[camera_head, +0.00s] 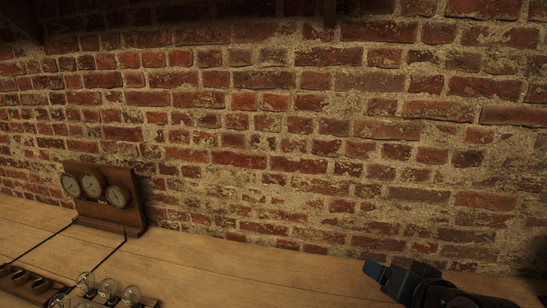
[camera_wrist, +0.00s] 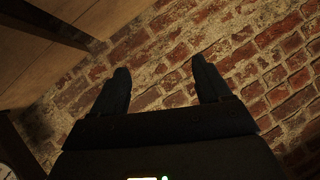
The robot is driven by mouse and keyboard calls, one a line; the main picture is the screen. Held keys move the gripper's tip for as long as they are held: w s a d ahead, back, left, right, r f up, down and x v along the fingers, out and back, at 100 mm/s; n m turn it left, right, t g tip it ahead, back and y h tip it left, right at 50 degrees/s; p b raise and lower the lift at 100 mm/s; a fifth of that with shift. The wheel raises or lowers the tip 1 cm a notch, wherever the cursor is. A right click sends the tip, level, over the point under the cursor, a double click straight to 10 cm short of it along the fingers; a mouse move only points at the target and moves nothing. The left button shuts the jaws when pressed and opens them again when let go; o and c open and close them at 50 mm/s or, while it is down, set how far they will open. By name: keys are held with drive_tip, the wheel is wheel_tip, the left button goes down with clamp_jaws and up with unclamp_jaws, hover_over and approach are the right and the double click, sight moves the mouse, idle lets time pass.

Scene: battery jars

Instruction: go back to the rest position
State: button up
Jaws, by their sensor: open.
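My gripper (camera_head: 388,274) is at the lower right of the head view, above the wooden table, with a dark body and a bluish fingertip. In the wrist view my gripper (camera_wrist: 158,82) points at the brick wall, its two dark fingers spread apart with nothing between them. It touches no object that I can see. The rest of my arm runs out of the head view at the bottom right.
A wooden stand with three round gauges (camera_head: 92,184) stands at the left against the brick wall (camera_head: 300,130). Dark rods, glass bulbs (camera_head: 108,288) and a wooden board with knobs (camera_head: 38,285) are at the lower left. The table (camera_head: 230,265) is clear in the middle.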

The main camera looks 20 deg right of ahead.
drive_tip(key=s+a+f+n+t, duration=0.1)
drive_tip(key=s+a+f, duration=0.2)
drive_tip(key=s+a, duration=0.4)
drive_tip(key=s+a+f+t, duration=0.1)
drive_tip(key=s+a+f, duration=0.1)
drive_tip(key=s+a, duration=0.55)
drive_tip(key=s+d+r+n+t+y, duration=0.1)
drive_tip(key=s+n, duration=0.6)
drive_tip(key=s, duration=1.2)
wheel_tip(320, 180, up, 2)
drive_tip(key=shift+s+d+n+y+b, duration=0.2)
drive_tip(key=shift+n+y+b, duration=0.2)
drive_tip(key=shift+y, duration=0.4)
